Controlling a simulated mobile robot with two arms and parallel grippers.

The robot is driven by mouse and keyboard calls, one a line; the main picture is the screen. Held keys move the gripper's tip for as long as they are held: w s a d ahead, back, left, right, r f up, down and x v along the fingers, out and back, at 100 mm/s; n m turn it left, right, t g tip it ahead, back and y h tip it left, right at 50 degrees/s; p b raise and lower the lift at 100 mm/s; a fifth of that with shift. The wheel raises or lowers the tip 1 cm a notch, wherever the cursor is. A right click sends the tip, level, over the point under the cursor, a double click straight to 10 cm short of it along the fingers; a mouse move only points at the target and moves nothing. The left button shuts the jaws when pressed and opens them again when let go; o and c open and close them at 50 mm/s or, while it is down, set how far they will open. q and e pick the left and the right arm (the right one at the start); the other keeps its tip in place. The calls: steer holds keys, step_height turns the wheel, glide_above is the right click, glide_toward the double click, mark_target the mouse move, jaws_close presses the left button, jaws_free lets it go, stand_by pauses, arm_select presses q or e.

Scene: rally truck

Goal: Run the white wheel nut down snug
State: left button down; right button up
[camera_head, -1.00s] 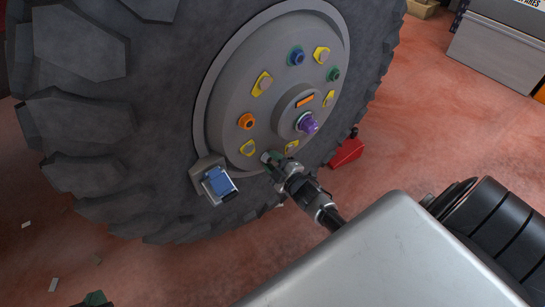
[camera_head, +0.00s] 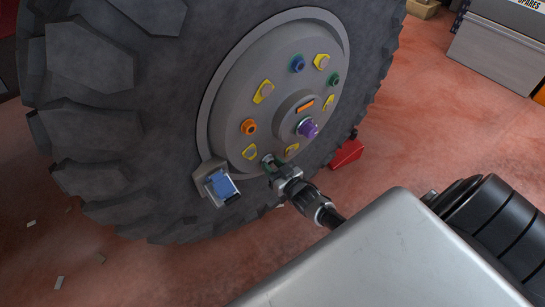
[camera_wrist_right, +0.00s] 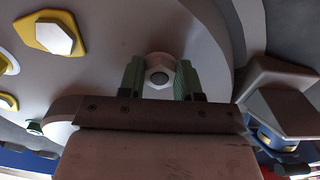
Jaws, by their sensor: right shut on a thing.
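My right gripper (camera_head: 269,163) reaches up to the hub from the lower right. Its two green fingers (camera_wrist_right: 160,80) are shut on the nut, one on each side. In the head view the fingers mostly hide the nut. I cannot tell how far the nut is from its seat. My left gripper is not in view.
A red chock (camera_head: 346,152) touches the floor behind.

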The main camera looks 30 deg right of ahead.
steer(key=m, duration=0.9)
steer(key=shift+s+a+f, duration=0.2)
steer(key=shift+s, duration=0.05)
steer(key=shift+m, duration=0.3)
steer(key=o, duration=0.9)
steer(key=shift+r, duration=0.15)
steer(key=shift+o, duration=0.2)
